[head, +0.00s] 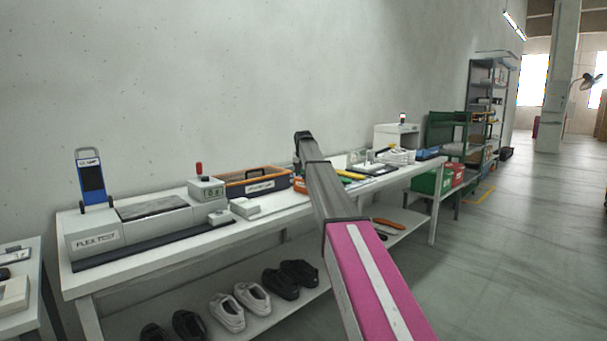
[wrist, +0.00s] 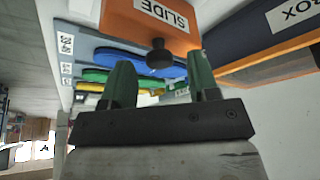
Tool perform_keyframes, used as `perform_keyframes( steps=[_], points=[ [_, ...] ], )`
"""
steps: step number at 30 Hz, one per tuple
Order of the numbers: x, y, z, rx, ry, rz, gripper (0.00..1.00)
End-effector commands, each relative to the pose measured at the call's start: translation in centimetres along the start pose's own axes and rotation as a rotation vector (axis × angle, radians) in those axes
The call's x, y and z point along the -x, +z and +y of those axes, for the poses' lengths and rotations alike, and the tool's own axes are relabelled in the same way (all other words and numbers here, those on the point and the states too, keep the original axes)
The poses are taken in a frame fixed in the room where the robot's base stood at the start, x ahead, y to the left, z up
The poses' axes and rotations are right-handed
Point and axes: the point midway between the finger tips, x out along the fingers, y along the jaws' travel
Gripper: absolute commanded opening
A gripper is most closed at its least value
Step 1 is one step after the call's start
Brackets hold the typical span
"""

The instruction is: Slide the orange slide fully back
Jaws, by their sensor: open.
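The orange slide (wrist: 125,22), labelled SLIDE, shows at the top of the wrist view, its label upside down. A dark round knob (wrist: 158,55) sticks out from its near face. My gripper (wrist: 160,62) is open, with one green finger on each side of the knob. Gaps show between the knob and both fingers, and I cannot tell whether the fingertips reach past it. In the head view a small part of the orange slide (head: 299,185) shows left of my arm, which hides the rest and my gripper.
A dark toolbox with orange trim (head: 262,188) stands just left of the slide on the white bench (head: 160,252); it also shows at right in the wrist view (wrist: 265,42). Blue, green and yellow pieces (wrist: 96,75) lie beyond my left finger. Shoes (head: 228,312) stand on the lower shelf.

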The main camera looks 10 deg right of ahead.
Motion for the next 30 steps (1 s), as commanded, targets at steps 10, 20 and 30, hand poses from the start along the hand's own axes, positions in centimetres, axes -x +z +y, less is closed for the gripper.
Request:
perform_keyframes(
  steps=[10,20,30],
  points=[
    [-0.8,0.0,0.0,0.000,0.000,-0.001,0.55],
    [-0.8,0.0,0.0,0.000,0.000,-0.001,0.00],
    [-2.1,-3.2,3.2,-0.002,0.001,-0.001,0.00]
  ],
)
